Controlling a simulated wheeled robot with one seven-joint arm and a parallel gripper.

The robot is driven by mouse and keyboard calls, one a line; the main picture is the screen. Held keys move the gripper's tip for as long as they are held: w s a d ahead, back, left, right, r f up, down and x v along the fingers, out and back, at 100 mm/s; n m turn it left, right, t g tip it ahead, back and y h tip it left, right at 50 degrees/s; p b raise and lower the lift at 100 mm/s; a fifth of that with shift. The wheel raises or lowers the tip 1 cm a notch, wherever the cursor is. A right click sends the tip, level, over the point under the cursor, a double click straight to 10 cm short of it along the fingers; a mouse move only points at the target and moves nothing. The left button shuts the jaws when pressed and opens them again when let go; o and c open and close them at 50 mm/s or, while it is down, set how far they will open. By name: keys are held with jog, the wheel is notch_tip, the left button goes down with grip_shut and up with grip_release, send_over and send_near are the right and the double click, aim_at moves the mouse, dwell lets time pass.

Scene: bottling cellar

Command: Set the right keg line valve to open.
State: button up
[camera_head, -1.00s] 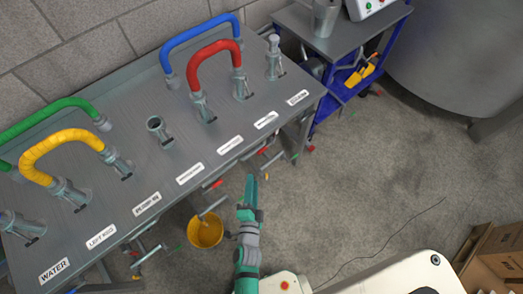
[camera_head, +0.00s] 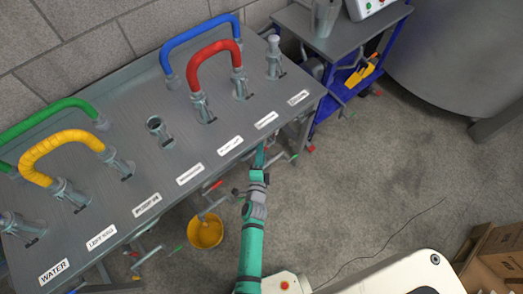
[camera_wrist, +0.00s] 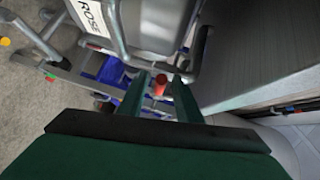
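Below the front edge of the grey bench (camera_head: 110,170) runs a row of line valves with coloured handle ends. Their labels above are mostly too small to read, so I cannot tell for sure which is the right keg line valve. My gripper (camera_head: 260,156) is at the bench's front edge, toward its right end, and covers the valve there. In the wrist view, its two green fingers (camera_wrist: 158,92) are apart. A red-tipped valve handle (camera_wrist: 160,84) shows in the gap between them. I cannot tell whether they touch it.
A blue trolley (camera_head: 335,95) stands at the right.

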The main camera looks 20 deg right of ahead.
jog(key=shift+w+d+f, duration=0.1)
jog(key=shift+w+d, duration=0.2)
jog(key=shift+w, duration=0.2)
grip_shut()
jog(key=shift+a, duration=0.15)
